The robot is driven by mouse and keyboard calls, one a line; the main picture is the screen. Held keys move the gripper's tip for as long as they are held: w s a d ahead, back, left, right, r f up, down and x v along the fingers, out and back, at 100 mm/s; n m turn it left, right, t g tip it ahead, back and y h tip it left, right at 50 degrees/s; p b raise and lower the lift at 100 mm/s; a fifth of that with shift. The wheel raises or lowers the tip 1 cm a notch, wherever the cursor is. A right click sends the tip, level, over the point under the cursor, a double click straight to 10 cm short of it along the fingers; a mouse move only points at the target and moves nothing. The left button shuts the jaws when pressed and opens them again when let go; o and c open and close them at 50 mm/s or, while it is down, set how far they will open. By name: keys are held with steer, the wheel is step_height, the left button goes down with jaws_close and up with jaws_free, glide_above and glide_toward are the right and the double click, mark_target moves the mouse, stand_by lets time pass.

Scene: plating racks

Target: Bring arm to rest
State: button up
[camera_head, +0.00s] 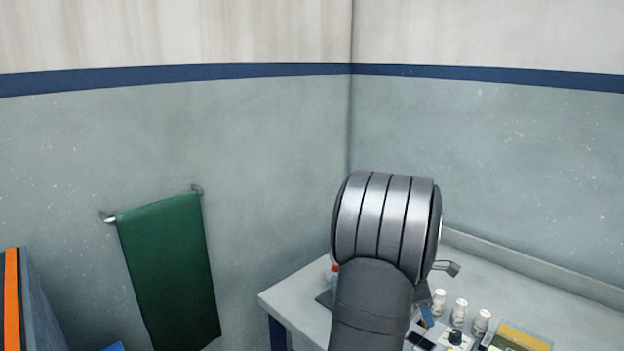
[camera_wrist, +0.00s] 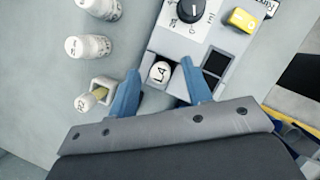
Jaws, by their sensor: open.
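My gripper (camera_wrist: 158,82) shows in the wrist view as two blue fingers, spread apart. Between and just beyond them, a white round-topped piece marked "LA" (camera_wrist: 160,72) sits in a square slot of a light grey panel (camera_wrist: 165,35). I cannot tell whether the fingers touch it; a gap shows on each side. In the head view my arm rises in the middle and hides most of the gripper and of the panel.
The wrist view shows several white bottles, one marked "R2" (camera_wrist: 86,103) in a square holder, a dial (camera_wrist: 189,10) and a yellow switch (camera_wrist: 241,19). In the head view, white bottles (camera_head: 459,311) and a yellow tray (camera_head: 522,336) stand on the bench (camera_head: 300,301). A green cloth (camera_head: 170,270) hangs left.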

steer(key=shift+x, duration=1)
step_height(320, 180, up, 9)
steer(key=shift+a+r, duration=0.15)
steer(key=shift+r, duration=0.05)
steer(key=shift+o, duration=0.4)
steer(key=o, duration=1.1)
steer(key=s+r+m, duration=0.2)
steer(key=m, duration=0.1)
steer(key=s+r+m+y, duration=0.1)
steer(key=s+r+m, duration=0.1)
steer(key=m, duration=0.2)
steer(key=s+r+m, duration=0.2)
steer(key=m, duration=0.2)
steer(key=shift+s+d+r+t+y, duration=0.2)
steer(key=shift+d+r+t+y, duration=0.1)
steer(key=shift+r+t, duration=0.1)
steer(key=s+a+r+m+t+y, duration=0.1)
steer(key=s+a+r+m+t, duration=0.1)
steer(key=s+r+m, duration=0.9)
steer(key=w+f+m, duration=0.1)
steer(key=f, duration=0.3)
steer(key=w+f+m, duration=0.1)
steer(key=w+f, duration=0.1)
steer(key=f, duration=0.3)
steer(key=w+d+f+m, duration=0.1)
steer(key=f, duration=0.3)
steer(key=shift+w+f, duration=0.2)
